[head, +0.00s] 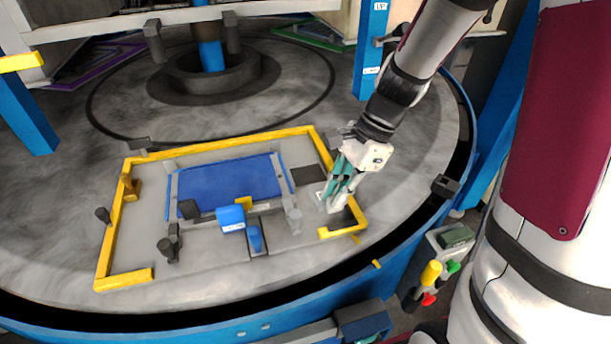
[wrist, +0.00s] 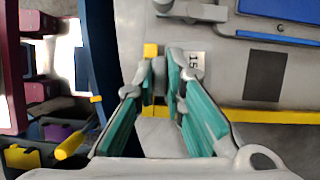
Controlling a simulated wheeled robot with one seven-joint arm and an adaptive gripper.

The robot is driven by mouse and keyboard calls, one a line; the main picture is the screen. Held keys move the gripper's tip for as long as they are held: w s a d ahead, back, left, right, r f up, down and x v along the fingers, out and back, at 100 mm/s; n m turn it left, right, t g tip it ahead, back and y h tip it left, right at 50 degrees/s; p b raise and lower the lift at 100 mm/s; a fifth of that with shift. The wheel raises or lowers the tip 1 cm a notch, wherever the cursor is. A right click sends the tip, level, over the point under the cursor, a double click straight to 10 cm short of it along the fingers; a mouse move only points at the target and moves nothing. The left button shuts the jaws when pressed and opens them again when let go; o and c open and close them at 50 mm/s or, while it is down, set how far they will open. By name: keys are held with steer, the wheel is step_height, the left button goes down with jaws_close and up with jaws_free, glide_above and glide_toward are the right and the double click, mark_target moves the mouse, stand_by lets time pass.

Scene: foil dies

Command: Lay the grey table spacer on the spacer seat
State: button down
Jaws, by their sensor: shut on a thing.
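My gripper (head: 334,203) points down over the right end of the grey plate (head: 285,238), inside the yellow frame. Its teal-padded fingers are closed on a small grey piece, apparently the grey table spacer (wrist: 160,80), in the wrist view (wrist: 165,72). The fingers hide most of the spacer, and I cannot tell whether it touches the plate. A dark square patch (head: 306,176) lies flat on the plate, up and left of the gripper; it also shows in the wrist view (wrist: 263,75). I cannot tell whether this patch is the spacer seat. A white label reading 15 (wrist: 195,68) lies beside the fingertips.
The yellow frame (head: 220,145) runs around the plate, close to my gripper on the right. A blue slab (head: 225,182) lies between grey rails. A blue block (head: 230,217), a grey post (head: 295,220) and dark clamps (head: 168,247) stand along the near side.

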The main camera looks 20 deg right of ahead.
steer(key=shift+s+f+m, duration=0.15)
steer(key=shift+s+m, duration=0.15)
steer(key=w, duration=0.5)
steer(key=w+f, duration=0.1)
steer(key=w, duration=0.9)
steer(key=shift+w+a+f, duration=0.1)
steer(key=shift+f, duration=0.15)
steer(key=shift+w+f+p, duration=0.2)
steer(key=shift+f+p, duration=0.1)
steer(key=shift+f, duration=0.05)
steer(key=shift+f+p, duration=0.3)
steer(key=shift+f, duration=1.15)
steer(key=shift+f, duration=0.1)
steer(key=c, duration=2)
jaws_free()
steer(key=o, duration=0.3)
steer(key=shift+o, duration=0.2)
